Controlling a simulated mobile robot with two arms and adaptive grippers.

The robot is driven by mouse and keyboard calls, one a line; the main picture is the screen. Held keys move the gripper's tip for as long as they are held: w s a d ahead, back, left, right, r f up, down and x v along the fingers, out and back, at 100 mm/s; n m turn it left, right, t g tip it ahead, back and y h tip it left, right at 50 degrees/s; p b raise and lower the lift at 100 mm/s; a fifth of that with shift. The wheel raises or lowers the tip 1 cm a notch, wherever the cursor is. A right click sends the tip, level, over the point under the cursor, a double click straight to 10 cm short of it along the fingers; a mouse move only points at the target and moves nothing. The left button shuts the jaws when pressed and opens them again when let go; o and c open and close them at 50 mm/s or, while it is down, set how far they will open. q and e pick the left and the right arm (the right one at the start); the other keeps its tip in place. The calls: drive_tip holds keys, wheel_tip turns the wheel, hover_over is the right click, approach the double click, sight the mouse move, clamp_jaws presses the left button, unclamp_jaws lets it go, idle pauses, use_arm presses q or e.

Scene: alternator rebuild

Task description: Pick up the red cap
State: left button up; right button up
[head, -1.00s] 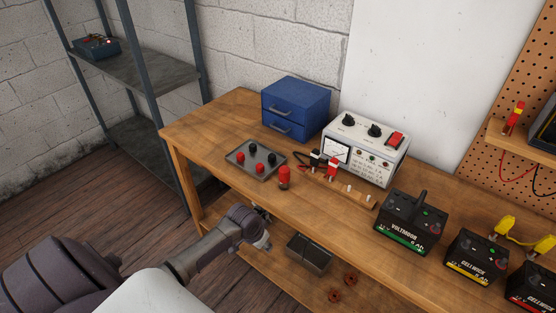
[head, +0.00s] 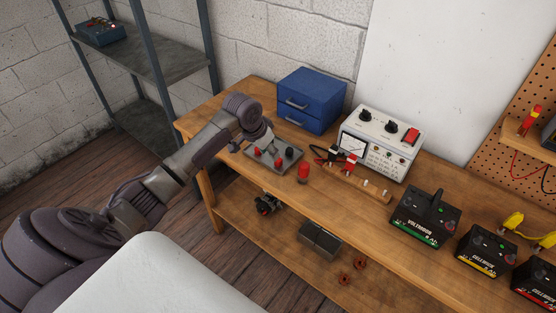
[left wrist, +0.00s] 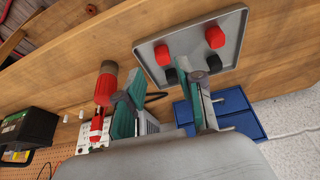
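A grey tray (head: 262,163) lies on the wooden bench with red and black caps in it. Two red caps show in the head view, one at the left (head: 258,152) and one near the front edge (head: 278,163). The left wrist view also shows two red caps, one (left wrist: 162,54) near the fingertips and one (left wrist: 215,37) farther off. A black cap (left wrist: 214,63) and another dark cap (left wrist: 170,77) are beside the fingers. My left gripper (left wrist: 158,82) is open and empty, over the tray's back side. My right gripper is out of view.
A red cylinder (head: 303,172) stands right of the tray. Behind are a blue drawer box (head: 311,100) and a white meter unit (head: 381,145). A wooden strip (head: 360,184) with clips and batteries (head: 425,217) lie right. The bench's front edge is close to the tray.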

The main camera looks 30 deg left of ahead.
sight(276, 166)
use_arm(q)
drive_tip(key=shift+x, duration=1.25)
drive_tip(key=shift+w+d+f+p, duration=0.15)
drive_tip(key=shift+w+f+p, duration=0.05)
drive_tip(key=shift+w+p, duration=0.1)
drive_tip(key=p+x, duration=0.1)
drive_tip(key=x, duration=0.2)
drive_tip(key=shift+w+f, duration=0.1)
drive_tip(key=shift+f, duration=0.1)
drive_tip(key=shift+w+f, duration=0.2)
drive_tip(key=shift+f, duration=0.3)
drive_tip(key=c, duration=0.5)
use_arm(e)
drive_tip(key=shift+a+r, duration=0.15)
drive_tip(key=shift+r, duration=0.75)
